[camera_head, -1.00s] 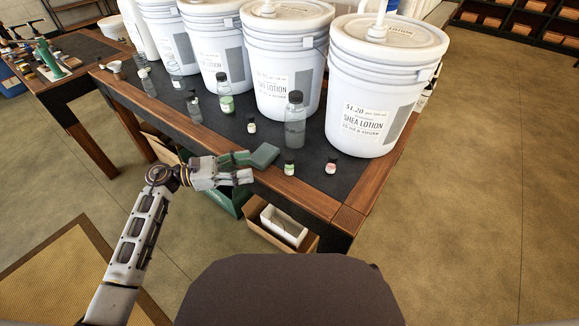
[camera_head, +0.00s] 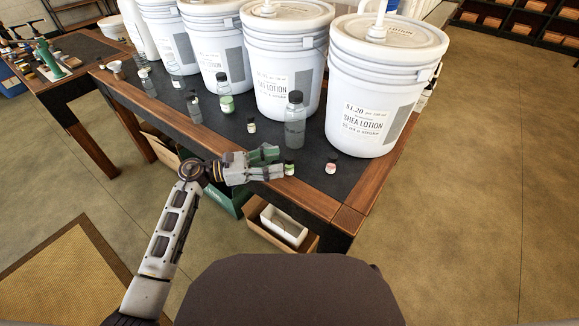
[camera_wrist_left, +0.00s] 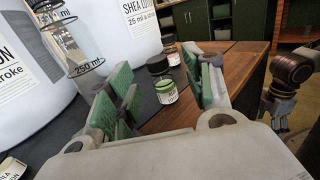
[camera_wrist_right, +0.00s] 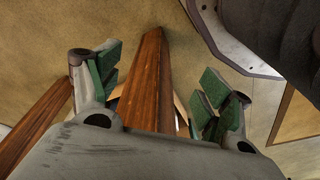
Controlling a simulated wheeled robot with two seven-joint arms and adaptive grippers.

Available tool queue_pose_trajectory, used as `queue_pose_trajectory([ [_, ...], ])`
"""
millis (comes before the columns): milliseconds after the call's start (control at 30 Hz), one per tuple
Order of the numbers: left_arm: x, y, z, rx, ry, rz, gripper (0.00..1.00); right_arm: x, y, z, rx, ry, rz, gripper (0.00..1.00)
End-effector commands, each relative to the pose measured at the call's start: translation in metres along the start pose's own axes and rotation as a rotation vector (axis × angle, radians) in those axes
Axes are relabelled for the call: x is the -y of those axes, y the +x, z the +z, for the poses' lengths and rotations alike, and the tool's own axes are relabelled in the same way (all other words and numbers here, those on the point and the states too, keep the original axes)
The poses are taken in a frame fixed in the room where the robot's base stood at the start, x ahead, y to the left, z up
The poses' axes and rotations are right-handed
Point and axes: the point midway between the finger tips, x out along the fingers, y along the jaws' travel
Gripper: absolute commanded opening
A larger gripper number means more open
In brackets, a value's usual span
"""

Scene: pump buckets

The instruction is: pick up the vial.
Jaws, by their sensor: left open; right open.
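A small vial with a black cap and green label (camera_head: 290,169) stands upright near the table's front edge. In the left wrist view the same green-labelled vial (camera_wrist_left: 167,92) shows between my open left fingers, a little beyond them, its cap tilted in the picture. My left gripper (camera_head: 278,162) is open and empty, low over the table edge, just left of that vial. A second small vial with a pink label (camera_head: 331,166) stands to its right; it also shows behind in the left wrist view (camera_wrist_left: 172,55). My right gripper (camera_wrist_right: 155,92) is open and empty, outside the head view.
A tall clear bottle (camera_head: 295,122) stands behind the green-labelled vial. A large white lotion bucket (camera_head: 365,125) and several more line the back. Another small vial (camera_head: 251,126) and other bottles stand to the left. A wooden edge (camera_wrist_right: 145,85) shows between my right fingers.

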Motion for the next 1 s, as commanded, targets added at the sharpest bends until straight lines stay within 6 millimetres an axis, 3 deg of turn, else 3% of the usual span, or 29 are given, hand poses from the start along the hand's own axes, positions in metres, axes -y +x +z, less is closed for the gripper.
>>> queue_pose_trajectory([
  [467, -0.001, 0.005, -0.001, 0.0, 0.001, 0.001, 0.52, 0.0, 0.0, 0.0, 0.001, 0.0, 0.0, 0.79],
  [1000, -0.003, 0.046, -0.005, 0.001, 0.001, 0.001, 0.52, 0.0, -0.009, -0.006, -0.007, -0.001, -0.001, 0.79],
])
